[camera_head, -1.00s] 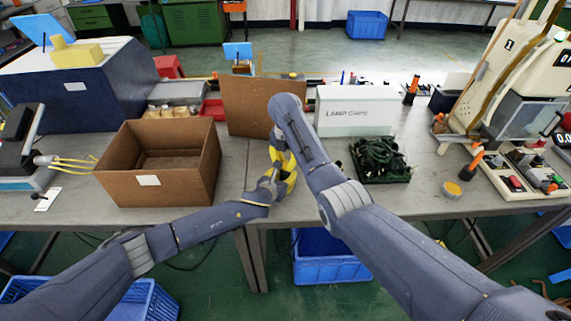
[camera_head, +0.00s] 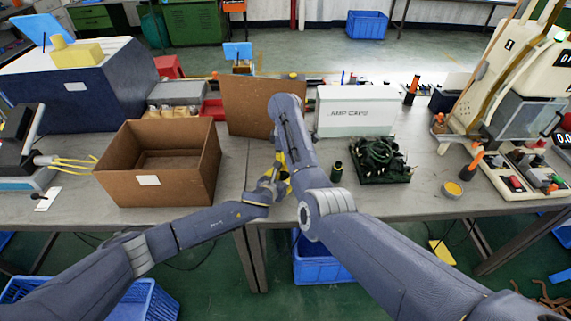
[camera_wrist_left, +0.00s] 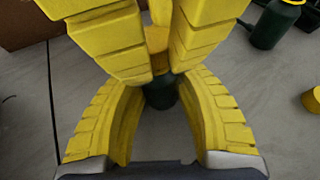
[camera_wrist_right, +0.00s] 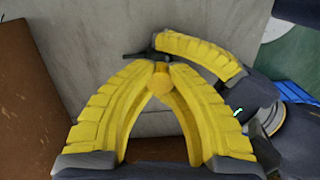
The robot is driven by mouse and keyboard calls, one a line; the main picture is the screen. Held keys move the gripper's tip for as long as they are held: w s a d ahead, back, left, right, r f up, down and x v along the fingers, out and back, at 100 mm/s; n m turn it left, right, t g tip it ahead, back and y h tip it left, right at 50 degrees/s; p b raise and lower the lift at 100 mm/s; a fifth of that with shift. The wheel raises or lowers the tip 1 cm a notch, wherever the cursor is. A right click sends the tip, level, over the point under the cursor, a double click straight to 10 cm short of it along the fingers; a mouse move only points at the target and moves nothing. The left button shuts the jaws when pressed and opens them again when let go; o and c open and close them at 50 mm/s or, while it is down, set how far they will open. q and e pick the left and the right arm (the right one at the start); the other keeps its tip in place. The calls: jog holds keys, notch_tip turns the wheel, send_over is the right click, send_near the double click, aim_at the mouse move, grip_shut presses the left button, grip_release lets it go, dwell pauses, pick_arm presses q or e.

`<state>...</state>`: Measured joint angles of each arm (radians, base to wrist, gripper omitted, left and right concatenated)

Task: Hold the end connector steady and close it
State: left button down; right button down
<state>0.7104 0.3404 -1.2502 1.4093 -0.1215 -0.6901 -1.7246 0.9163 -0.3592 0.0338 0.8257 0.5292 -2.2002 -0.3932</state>
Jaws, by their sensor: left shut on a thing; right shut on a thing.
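The end connector (camera_wrist_left: 160,94) has a dark green body, held between the fingertips of my left gripper (camera_wrist_left: 162,80). Its orange-yellow end piece (camera_wrist_left: 157,38) sits above the body, between the fingers of my right gripper (camera_wrist_right: 160,68). The two grippers are close together, one above the other. In the head view, my left gripper (camera_head: 275,182) is over the table's front edge, and my right arm hides most of the contact. I cannot tell whether the two parts fit fully together.
Another dark green connector (camera_head: 337,172) stands on the table to the right. Beyond it is a tray of dark parts (camera_head: 380,160). An open brown box (camera_head: 160,165) stands left, a brown panel (camera_head: 250,105) and a white box (camera_head: 355,112) behind.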

jog(key=shift+m, duration=0.3)
jog(key=c, duration=1.5)
grip_release()
jog(key=shift+o, duration=0.2)
jog(key=shift+r, duration=0.1)
